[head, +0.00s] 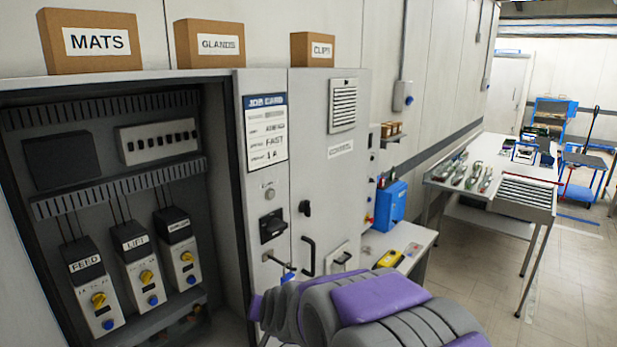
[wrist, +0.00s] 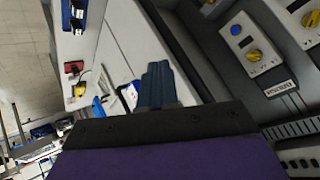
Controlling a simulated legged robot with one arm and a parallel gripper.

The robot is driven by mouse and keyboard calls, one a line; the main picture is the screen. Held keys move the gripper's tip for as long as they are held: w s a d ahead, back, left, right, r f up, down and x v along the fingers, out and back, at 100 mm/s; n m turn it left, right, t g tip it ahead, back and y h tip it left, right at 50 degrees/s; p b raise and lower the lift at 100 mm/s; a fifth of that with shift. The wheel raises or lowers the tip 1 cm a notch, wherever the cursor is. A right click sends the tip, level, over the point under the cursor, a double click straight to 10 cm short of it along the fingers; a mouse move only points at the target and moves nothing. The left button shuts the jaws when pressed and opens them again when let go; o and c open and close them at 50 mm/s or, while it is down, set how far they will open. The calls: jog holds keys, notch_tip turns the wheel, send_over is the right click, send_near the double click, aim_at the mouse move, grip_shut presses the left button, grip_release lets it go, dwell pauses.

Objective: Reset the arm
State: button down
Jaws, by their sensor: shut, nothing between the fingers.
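My arm, grey with purple covers, reaches in from the bottom right of the head view, in front of the grey control cabinet (head: 313,200). My gripper shows in the wrist view as dark blue fingers (wrist: 158,84) held together, with nothing between them. I cannot make out its fingertips clearly in the head view, where the arm's end is low by the cabinet door. The wrist view is turned and shows the cabinet's open bay on the right.
The open bay holds drive units labelled FEED (head: 98,295) and LIFT (head: 143,272), and a third. Boxes MATS (head: 92,42), GLANDS (head: 210,45) and CLIPS (head: 313,50) stand on top. Door handles (head: 308,255) stick out nearby. A tool table (head: 495,180) stands at right; floor beyond is open.

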jog(key=s+d+g+h, duration=0.1)
jog(key=s+d+g, duration=0.2)
jog(key=s+d, duration=0.5)
jog(key=s+d+g+h, duration=0.1)
jog(key=s+d+g, duration=0.2)
jog(key=s+d, duration=0.5)
jog(key=s+d+n+g+h, duration=0.1)
jog(key=s+d+g, duration=0.3)
jog(key=s, duration=2)
jog(key=d+h, duration=0.1)
jog(key=d, duration=0.3)
jog(key=shift+s+d+r, duration=0.15)
jog(key=shift+s+r, duration=0.05)
